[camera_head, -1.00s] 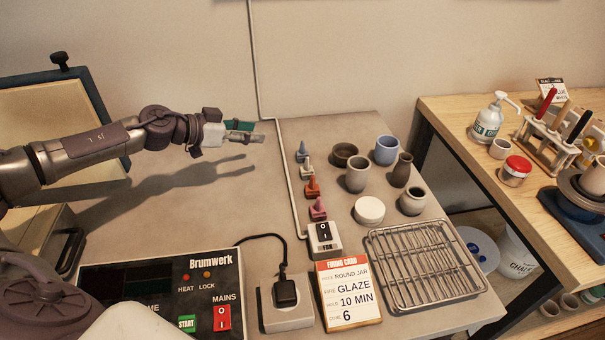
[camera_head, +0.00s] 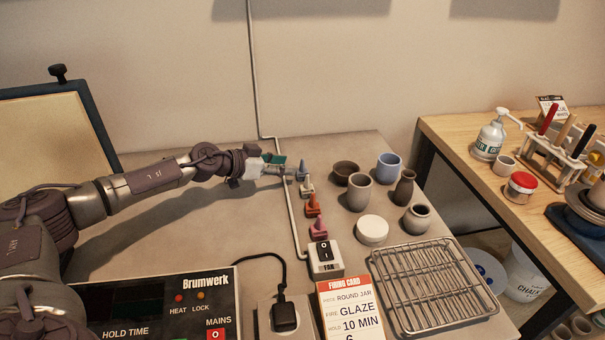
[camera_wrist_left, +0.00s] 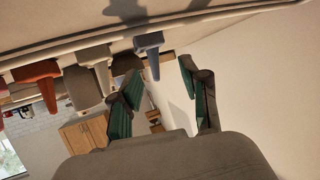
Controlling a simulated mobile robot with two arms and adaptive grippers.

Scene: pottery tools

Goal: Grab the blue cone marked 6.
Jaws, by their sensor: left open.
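The blue cone (camera_head: 302,168) stands upright on its small base at the far end of a row of cones. Its number cannot be read. My left gripper (camera_head: 287,171) is low over the table, just left of this cone, fingers pointing at it. In the left wrist view, which looks upside down, the blue cone (camera_wrist_left: 149,52) shows ahead, between the lines of the two open fingers (camera_wrist_left: 160,85). The fingers are empty and I see no clear contact. My right gripper is not in view.
Close beside it stand a white cone (camera_head: 307,187), an orange cone (camera_head: 314,206) and a pink cone (camera_head: 319,228). Cups and pots, such as the blue cup (camera_head: 388,167), stand to the right. A conduit (camera_head: 290,215) runs left of the row to a fan switch (camera_head: 325,258).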

